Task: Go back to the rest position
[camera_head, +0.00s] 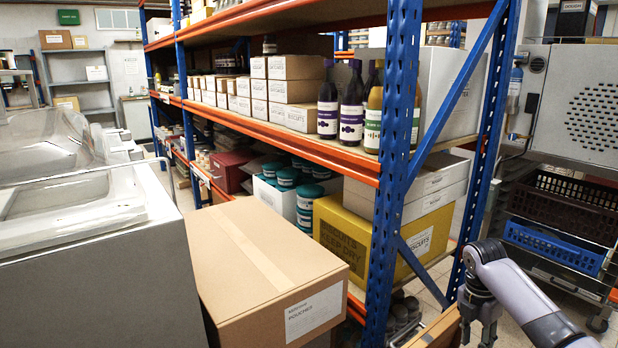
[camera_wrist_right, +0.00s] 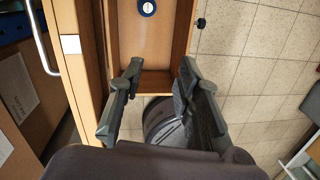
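My right gripper (camera_head: 477,330) hangs at the lower right of the head view, in front of the shelf's blue corner post. In the right wrist view its two fingers (camera_wrist_right: 160,72) are spread apart with nothing between them. Beyond the fingertips is an open wooden drawer or box (camera_wrist_right: 154,45). A round blue lid with a white label (camera_wrist_right: 147,8) shows inside it, apart from the fingers. My left gripper is not in view.
Blue-and-orange shelving (camera_head: 391,130) holds boxes, dark bottles (camera_head: 350,110) and teal-lidded jars (camera_head: 306,200). A large cardboard box (camera_head: 262,262) stands before it. Crates (camera_head: 553,247) stand at the right. In the wrist view, tiled floor (camera_wrist_right: 255,80) lies right of the drawer.

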